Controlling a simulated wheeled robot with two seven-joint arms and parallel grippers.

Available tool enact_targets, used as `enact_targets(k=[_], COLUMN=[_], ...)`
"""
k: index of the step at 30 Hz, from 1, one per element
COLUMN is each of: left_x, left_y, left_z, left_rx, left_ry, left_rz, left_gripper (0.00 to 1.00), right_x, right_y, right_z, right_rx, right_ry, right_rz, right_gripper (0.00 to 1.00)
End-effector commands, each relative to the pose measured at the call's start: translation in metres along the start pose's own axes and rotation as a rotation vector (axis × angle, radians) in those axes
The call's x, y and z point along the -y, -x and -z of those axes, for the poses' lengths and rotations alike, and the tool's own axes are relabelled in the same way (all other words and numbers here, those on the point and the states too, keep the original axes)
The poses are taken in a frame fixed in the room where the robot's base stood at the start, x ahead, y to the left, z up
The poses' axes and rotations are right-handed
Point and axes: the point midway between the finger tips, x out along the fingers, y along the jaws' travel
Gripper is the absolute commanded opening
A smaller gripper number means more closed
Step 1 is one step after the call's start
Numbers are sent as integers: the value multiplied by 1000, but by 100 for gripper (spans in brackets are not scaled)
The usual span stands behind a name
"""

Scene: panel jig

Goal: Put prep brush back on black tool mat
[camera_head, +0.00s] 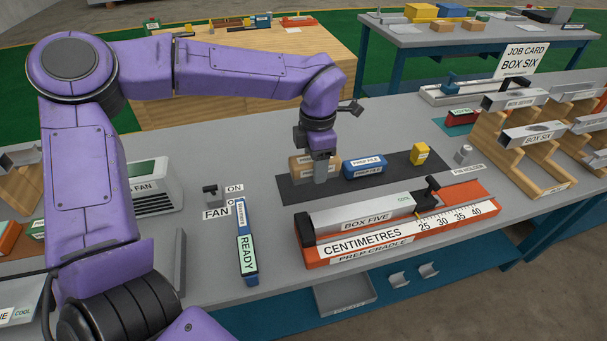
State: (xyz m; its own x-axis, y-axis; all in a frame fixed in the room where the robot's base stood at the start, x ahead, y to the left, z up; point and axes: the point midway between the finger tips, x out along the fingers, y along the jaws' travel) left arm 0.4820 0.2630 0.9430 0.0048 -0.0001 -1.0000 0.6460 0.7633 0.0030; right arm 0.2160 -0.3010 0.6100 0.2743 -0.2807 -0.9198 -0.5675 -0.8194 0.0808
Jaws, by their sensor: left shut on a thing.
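The prep brush (300,165) is a tan wooden block with a pale label, partly hidden by my gripper. My left gripper (321,172) points down and is shut on it. The brush is at the left part of the black tool mat (301,195); I cannot tell whether it touches the mat or hangs just above it. The blue prep file (364,167) lies on the mat just right of the brush, and a yellow block (420,153) stands at the mat's right end. My right gripper is not in view.
The orange prep cradle (400,237) with the BOX FIVE bar (366,217) lies in front of the mat. A blue READY marker (246,250), a fan switch (211,195) and a fan (154,190) are to the left. A grey holder (463,154) and wooden racks (540,163) are right.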

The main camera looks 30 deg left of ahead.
Motion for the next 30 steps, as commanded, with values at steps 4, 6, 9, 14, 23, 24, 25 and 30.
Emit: enact_targets(k=[4,6,9,14,23,24,25,30], left_x=[-35,-46,-56,-67,-66,-66,-66,-66], left_y=[-29,-42,-54,-75,-98,-98,-98,-103], left_z=[5,7,8,10,9,9,9,9], left_rx=[-4,-2,-1,-3,1,1,1,1], left_ry=[-1,-2,-2,-5,-4,-4,-4,-4], left_rz=[2,1,0,1,-1,-1,-1,0], left_gripper=[25,25,25,25,25,25,25,25], right_x=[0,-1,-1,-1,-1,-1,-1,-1], right_y=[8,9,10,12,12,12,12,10], right_z=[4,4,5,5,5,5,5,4], right_rx=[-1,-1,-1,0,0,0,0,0], right_ry=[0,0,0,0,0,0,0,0], right_rz=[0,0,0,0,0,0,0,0], right_gripper=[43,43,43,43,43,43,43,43])
